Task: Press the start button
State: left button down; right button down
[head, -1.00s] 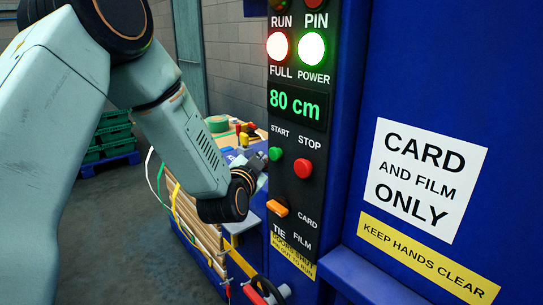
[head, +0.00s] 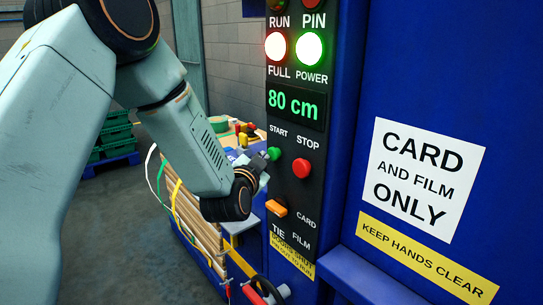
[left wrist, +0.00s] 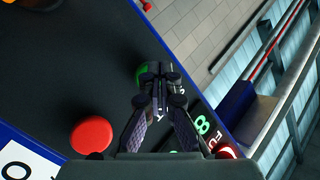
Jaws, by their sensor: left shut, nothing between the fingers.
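The green start button (head: 274,153) sits on the black control panel, left of the red stop button (head: 302,168). My left gripper (head: 263,161) is shut and empty, its tips right beside the green button. In the left wrist view the shut fingertips (left wrist: 158,75) overlap the green button (left wrist: 142,74) and hide much of it. I cannot tell whether they touch it. The red button (left wrist: 92,135) is clear of the fingers there. My right gripper is not in view.
The panel also has an orange selector (head: 277,208), a lit 80 cm display (head: 296,103) and lit FULL and POWER lamps. A blue machine wall with a white sign (head: 423,180) stands at the right. A cluttered bench (head: 222,140) lies behind my gripper.

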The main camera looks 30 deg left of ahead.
pick_arm(q)
jog(key=shift+w, duration=0.2)
